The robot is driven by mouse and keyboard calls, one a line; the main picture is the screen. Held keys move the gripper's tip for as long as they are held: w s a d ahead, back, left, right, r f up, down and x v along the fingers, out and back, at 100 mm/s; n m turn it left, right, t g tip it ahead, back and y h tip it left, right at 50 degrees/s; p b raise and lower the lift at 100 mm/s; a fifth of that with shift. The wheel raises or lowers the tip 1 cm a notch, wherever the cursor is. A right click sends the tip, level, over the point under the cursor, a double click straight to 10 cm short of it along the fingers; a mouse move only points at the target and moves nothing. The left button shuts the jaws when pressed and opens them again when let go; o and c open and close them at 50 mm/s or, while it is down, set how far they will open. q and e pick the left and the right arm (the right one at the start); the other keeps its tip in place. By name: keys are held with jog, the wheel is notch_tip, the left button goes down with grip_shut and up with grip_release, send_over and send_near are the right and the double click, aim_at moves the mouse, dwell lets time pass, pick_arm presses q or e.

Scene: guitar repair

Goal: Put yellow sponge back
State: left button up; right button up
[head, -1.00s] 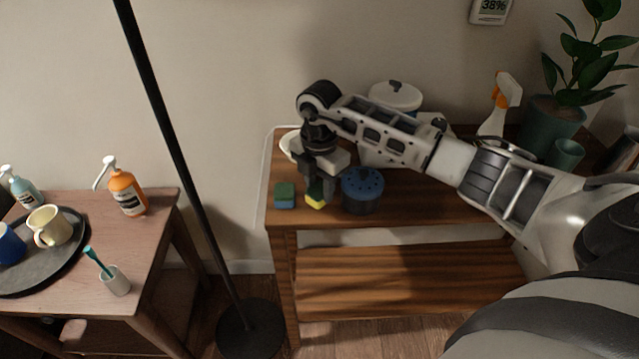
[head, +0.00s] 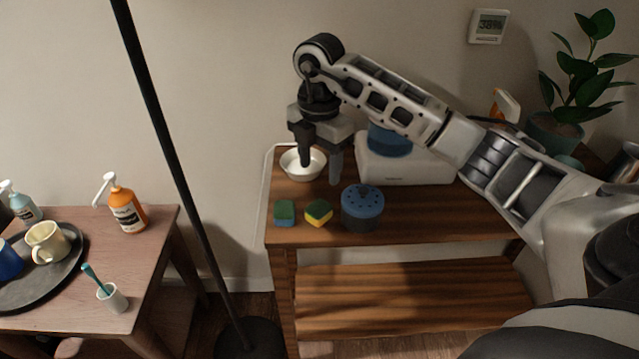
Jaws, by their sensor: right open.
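The yellow sponge (head: 319,213), with a dark green layer on top, lies on the wooden shelf top between a blue-green sponge and a blue-lidded canister. My right gripper (head: 321,172) is open and empty, with its fingers pointing down above and behind the yellow sponge, apart from it. One finger overlaps the white bowl (head: 293,168) in the picture; I cannot tell whether they touch. My left gripper is not in view.
The blue-green sponge (head: 284,213) lies left of the yellow one and the canister (head: 362,209) stands right. A white appliance (head: 410,165) stands behind. A dark pole (head: 172,150) rises between this shelf and the left table (head: 165,240).

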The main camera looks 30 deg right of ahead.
jog(key=s+a+f+n+y, duration=0.1)
jog(key=a+n+y, duration=0.15)
jog(key=a, duration=0.25)
jog(key=s+a+f+n+g+y, duration=0.1)
jog(key=s+a+f+y, duration=0.15)
jog(key=a, duration=0.35)
jog(key=s+a+f+n+y, duration=0.1)
jog(key=a+n+y, duration=0.15)
jog(key=a, duration=0.25)
jog(key=s+a+r+m+t+y, duration=0.2)
jog(key=a+r+t+y, duration=0.2)
jog(key=a+y, duration=0.2)
jog(key=s+a+r+m+t+y, duration=0.2)
jog(key=a+r+m+t+y, duration=0.1)
jog(key=a+y, duration=0.25)
jog(key=w+d+f+m+t+h, duration=0.2)
jog(key=d+f+m+t+h, duration=0.3)
jog(key=d+m+t+h, duration=0.5)
jog(key=s+f+m+g+h, duration=0.2)
jog(key=s+f+m+h, duration=0.1)
jog(key=s+f, duration=0.3)
jog(key=s+d+f+m+g+h, duration=0.1)
jog(key=s+f+m+g+h, duration=0.1)
jog(key=s+f+m, duration=0.4)
notch_tip(320, 180, down, 5)
jog(key=shift+d+r+g+h, duration=0.2)
jog(key=shift+d+g+h, duration=0.15)
jog(key=shift+g, duration=0.35)
